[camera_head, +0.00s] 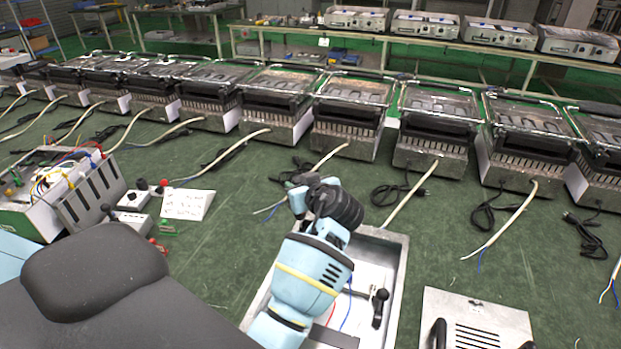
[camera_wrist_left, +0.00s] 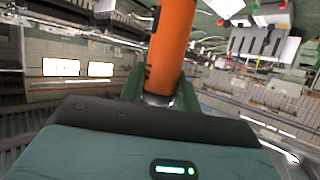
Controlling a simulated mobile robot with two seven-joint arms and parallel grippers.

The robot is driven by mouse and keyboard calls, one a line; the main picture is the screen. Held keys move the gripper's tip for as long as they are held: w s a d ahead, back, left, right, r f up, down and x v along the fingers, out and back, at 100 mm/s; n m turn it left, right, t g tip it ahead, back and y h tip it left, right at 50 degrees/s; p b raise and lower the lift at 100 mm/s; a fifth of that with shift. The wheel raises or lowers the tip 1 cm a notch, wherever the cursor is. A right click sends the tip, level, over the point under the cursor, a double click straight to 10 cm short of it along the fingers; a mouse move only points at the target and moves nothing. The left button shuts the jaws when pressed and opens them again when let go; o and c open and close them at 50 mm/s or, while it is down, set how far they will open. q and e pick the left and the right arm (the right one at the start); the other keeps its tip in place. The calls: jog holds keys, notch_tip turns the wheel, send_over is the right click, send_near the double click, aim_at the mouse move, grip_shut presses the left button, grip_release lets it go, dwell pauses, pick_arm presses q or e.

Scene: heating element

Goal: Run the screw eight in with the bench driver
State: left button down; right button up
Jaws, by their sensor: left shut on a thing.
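My left gripper (camera_wrist_left: 158,88) is shut on an orange driver (camera_wrist_left: 172,45) in the left wrist view, between its two green fingers. A silver end of the driver shows low between them. In the head view, the end of my left arm (camera_head: 328,205) is over the far left part of an open metal housing (camera_head: 395,262); its fingers and the driver cannot be made out. The housing holds a black part (camera_head: 380,308) and red and blue wires. I cannot pick out screw eight. My right gripper is not in view.
A slotted metal panel (camera_head: 474,322) lies right of the housing. A row of grills (camera_head: 350,105) with loose cords stands behind.

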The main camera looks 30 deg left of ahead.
pick_arm(q)
jog(key=shift+w+d+r+n+g+y, duration=0.4)
jog(key=shift+w+d+r+n+g, duration=0.2)
jog(key=shift+w+d+r, duration=0.4)
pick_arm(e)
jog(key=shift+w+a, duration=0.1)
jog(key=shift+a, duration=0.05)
pick_arm(q)
jog(key=shift+f, duration=0.2)
